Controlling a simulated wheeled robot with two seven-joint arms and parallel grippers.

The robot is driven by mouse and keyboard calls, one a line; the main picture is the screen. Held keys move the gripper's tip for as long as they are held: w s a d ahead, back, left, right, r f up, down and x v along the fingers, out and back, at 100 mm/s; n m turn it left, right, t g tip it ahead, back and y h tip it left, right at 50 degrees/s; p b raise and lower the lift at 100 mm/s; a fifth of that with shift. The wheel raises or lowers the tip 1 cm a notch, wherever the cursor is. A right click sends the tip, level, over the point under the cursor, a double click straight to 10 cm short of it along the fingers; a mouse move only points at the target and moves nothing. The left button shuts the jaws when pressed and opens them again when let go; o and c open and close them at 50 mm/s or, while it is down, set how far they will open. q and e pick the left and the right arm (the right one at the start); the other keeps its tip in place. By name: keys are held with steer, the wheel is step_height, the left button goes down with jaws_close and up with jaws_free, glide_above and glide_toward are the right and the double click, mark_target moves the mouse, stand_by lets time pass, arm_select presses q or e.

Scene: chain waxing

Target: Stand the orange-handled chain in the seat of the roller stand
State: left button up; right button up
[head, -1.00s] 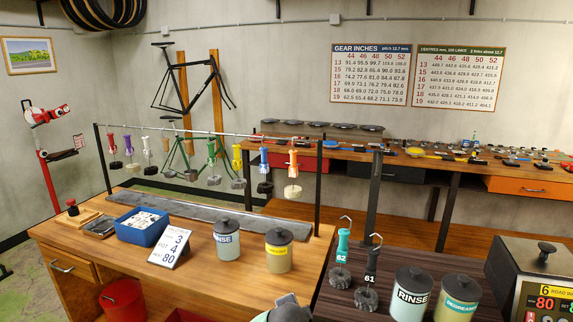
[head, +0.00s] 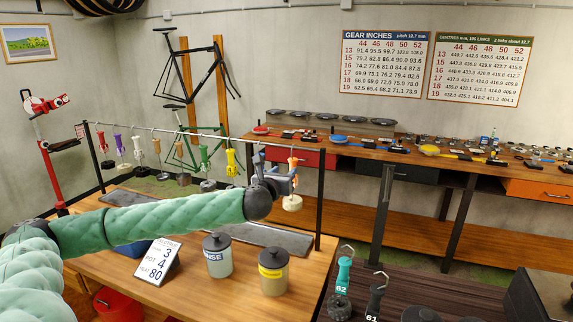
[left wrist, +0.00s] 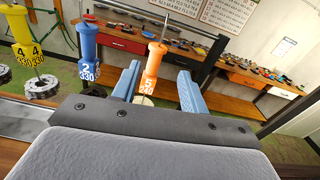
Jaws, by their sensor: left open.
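The orange-handled chain (head: 293,164) hangs at the right end of the rack's rail in the head view. In the left wrist view its orange handle (left wrist: 152,68), marked 5 and 240, shows between my two blue fingers. My left gripper (head: 287,180) is open around or just short of the handle; I cannot tell how deep it sits or whether it touches. The coil (head: 292,203) hangs below the gripper. I cannot pick out the roller stand in these views. My right gripper is not in view.
Other coloured handles hang left along the rail, the blue one (left wrist: 84,47) closest. Below stand a rinse pot (head: 217,256), a yellow-labelled pot (head: 273,272) and a number card (head: 157,261). The teal-handled chain 62 (head: 343,275) stands on the dark table at right.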

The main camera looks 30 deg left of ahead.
mark_target(292, 167)
arm_select(q)
steer(key=shift+m, duration=0.3)
steer(key=x, duration=0.7)
steer(key=r+x, duration=0.1)
steer(key=x, duration=0.2)
steer(key=shift+w+a, duration=0.15)
steer(key=shift+a, duration=0.05)
steer(key=shift+f, duration=0.95)
steer(key=shift+f+b, duration=0.2)
steer(key=shift+b, duration=0.1)
steer(key=shift+f, duration=0.4)
steer(key=c, duration=0.3)
jaws_close()
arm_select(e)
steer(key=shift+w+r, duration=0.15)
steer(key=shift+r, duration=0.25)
